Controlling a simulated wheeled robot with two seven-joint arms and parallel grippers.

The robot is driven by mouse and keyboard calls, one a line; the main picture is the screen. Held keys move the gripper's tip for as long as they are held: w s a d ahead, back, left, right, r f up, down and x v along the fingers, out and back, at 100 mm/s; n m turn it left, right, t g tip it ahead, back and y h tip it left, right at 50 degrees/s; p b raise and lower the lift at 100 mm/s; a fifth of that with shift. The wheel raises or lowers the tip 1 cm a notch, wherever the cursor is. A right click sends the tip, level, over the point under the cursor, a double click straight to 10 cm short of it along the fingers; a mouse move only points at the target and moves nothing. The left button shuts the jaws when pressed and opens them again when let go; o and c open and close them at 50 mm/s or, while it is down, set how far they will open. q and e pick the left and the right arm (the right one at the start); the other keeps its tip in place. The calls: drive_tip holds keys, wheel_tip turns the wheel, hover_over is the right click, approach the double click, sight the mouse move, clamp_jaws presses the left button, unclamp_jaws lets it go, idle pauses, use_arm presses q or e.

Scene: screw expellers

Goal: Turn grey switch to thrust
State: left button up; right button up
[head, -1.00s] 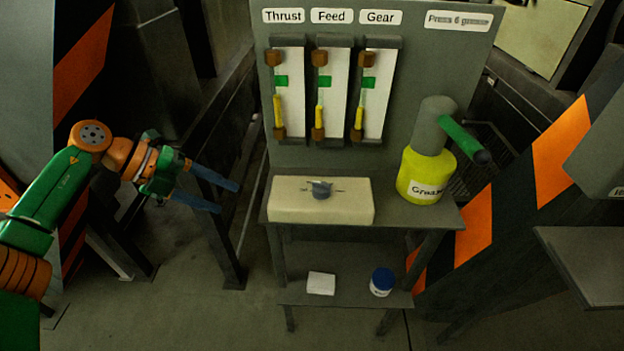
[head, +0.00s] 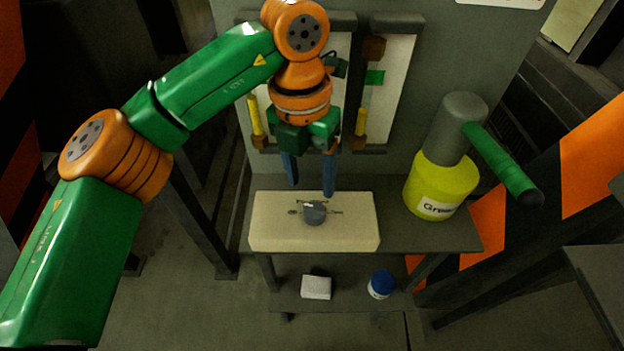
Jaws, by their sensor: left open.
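The grey switch (head: 315,212) is a round knob on the top of a cream box (head: 276,237) on the grey stand. Small dark marks lie around the knob, too small to read. My left gripper (head: 309,188) is open and empty, its two blue fingers pointing down just above and behind the knob. The fingers look apart from the knob. The left arm hides part of the gauge panel behind, including the labels at its top. My right gripper is not in view.
A yellow grease pot (head: 436,187) with a green handle (head: 500,165) stands to the right on the stand (head: 425,237). Below, a white block (head: 316,288) and a blue-lidded jar (head: 381,284) sit on the lower shelf. The upright panel (head: 420,100) rises close behind.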

sight(315, 206)
use_arm(q)
drive_tip(key=f, duration=0.3)
drive_tip(key=s+f+p, duration=0.1)
drive_tip(key=f, duration=0.1)
drive_tip(key=shift+d+f, duration=0.3)
drive_tip(key=shift+d, duration=0.1)
drive_tip(key=shift+w+a+f, duration=0.1)
drive_tip(key=shift+w+f, duration=0.05)
drive_tip(key=shift+f, duration=0.15)
drive_tip(key=shift+r, duration=0.1)
clamp_jaws()
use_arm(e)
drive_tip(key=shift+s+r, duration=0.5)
